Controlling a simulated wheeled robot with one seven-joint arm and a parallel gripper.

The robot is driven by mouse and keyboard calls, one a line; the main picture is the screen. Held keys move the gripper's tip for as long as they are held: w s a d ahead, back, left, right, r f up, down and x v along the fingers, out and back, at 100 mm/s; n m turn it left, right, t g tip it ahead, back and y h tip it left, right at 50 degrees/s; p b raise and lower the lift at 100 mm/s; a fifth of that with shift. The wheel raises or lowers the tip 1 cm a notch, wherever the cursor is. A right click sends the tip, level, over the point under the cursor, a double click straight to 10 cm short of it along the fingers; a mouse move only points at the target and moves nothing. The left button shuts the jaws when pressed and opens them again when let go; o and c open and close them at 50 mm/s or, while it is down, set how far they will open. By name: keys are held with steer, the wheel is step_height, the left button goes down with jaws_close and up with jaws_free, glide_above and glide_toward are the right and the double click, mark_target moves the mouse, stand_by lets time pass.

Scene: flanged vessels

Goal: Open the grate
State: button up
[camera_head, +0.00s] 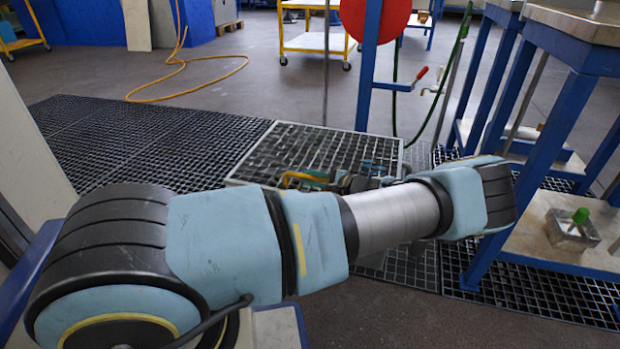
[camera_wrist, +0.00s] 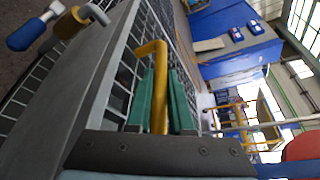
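The grate (camera_head: 335,143) is a light-rimmed panel with a square mesh, in the middle of the head view. It looks tilted up from the dark floor grating, though its exact angle is hard to tell. A bent yellow handle (camera_head: 289,178) is at its near side. In the wrist view the yellow handle (camera_wrist: 153,48) runs down between the green fingers of my gripper (camera_wrist: 161,92). The fingers lie close on both sides of it and look shut on it. In the head view my gripper (camera_head: 318,180) is partly hidden by my arm.
Dark floor grating (camera_head: 150,140) spreads to the left. A blue post (camera_head: 368,65) with a red disc (camera_head: 375,18) and a red-handled lever (camera_head: 421,74) stands behind the grate. A blue-legged table (camera_head: 555,130) stands at the right. An orange hose (camera_head: 185,65) lies on open floor behind.

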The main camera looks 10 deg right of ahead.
jaws_close()
stand_by(0.8)
